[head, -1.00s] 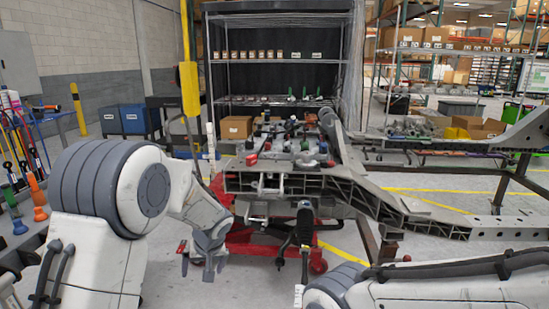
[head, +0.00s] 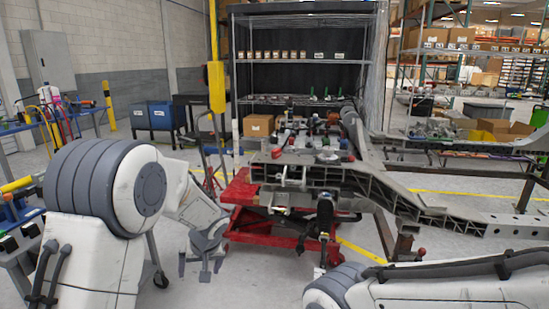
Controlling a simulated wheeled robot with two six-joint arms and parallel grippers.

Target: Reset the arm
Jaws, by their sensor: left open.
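My left arm (head: 150,185) comes in from the lower left, its white and grey links bent downward. My left gripper (head: 203,264) hangs at its end over the grey floor, fingers apart and nothing between them. It is left of the red wheeled cart (head: 243,191) and apart from it. My right arm (head: 440,285) lies across the lower right corner. Its gripper does not show.
The grey chassis frame (head: 345,180) stands centre to right, with clamps on top. A wire shelf (head: 300,62) is behind it. A blue workbench (head: 22,262) and a grey cabinet (head: 52,70) are at the left. Floor between bench and cart is partly open.

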